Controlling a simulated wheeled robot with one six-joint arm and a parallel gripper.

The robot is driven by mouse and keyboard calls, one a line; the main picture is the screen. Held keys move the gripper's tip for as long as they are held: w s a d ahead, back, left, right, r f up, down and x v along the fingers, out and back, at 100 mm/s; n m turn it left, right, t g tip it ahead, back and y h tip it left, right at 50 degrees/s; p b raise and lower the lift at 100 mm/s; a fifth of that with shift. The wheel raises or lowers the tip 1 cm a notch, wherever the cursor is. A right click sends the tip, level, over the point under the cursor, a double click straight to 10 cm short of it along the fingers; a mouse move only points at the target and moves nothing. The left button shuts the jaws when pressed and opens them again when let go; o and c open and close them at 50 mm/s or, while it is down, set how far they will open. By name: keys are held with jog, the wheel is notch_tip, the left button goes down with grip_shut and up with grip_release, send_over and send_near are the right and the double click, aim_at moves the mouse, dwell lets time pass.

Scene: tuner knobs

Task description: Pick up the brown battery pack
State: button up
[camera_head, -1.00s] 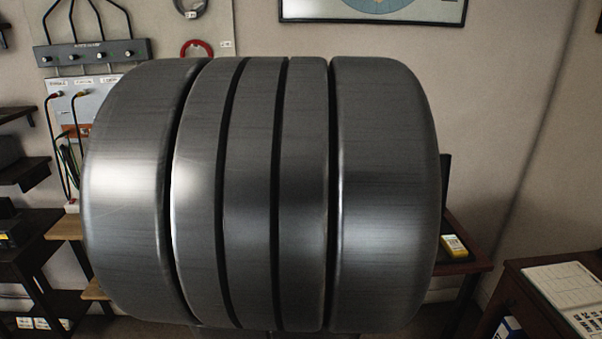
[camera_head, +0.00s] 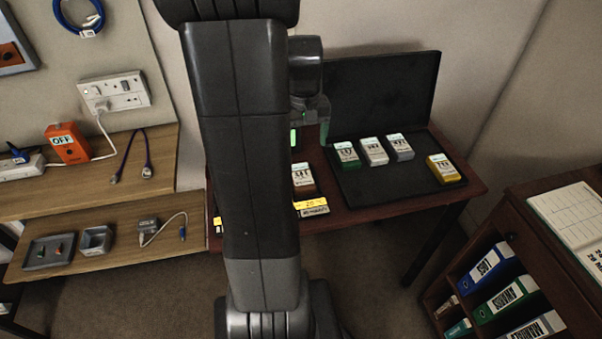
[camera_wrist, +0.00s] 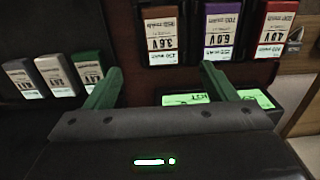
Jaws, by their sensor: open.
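The brown battery pack (camera_wrist: 160,38) stands out in the wrist view with a pale label reading 3.6 V, upside down. It lies just beyond my gripper (camera_wrist: 161,70), whose two green fingers are spread apart with nothing between them. In the head view the brown pack (camera_head: 303,187) shows on the dark red table, its left side close to my arm's outline. My gripper (camera_head: 309,135) is behind it there, over the table, partly hidden by my arm.
A purple pack (camera_wrist: 222,32) and a red pack (camera_wrist: 272,35) lie beside the brown one. Green (camera_head: 346,156), white (camera_head: 374,152), grey (camera_head: 400,148) and yellow (camera_head: 443,169) packs lie in an open black case (camera_head: 368,184).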

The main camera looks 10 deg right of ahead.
aim_at(302, 175)
notch_tip(302, 175, down, 12)
jog(key=shift+s+a+r+b, duration=0.1)
jog(key=shift+a+r+b, duration=0.1)
jog(key=shift+b, duration=0.4)
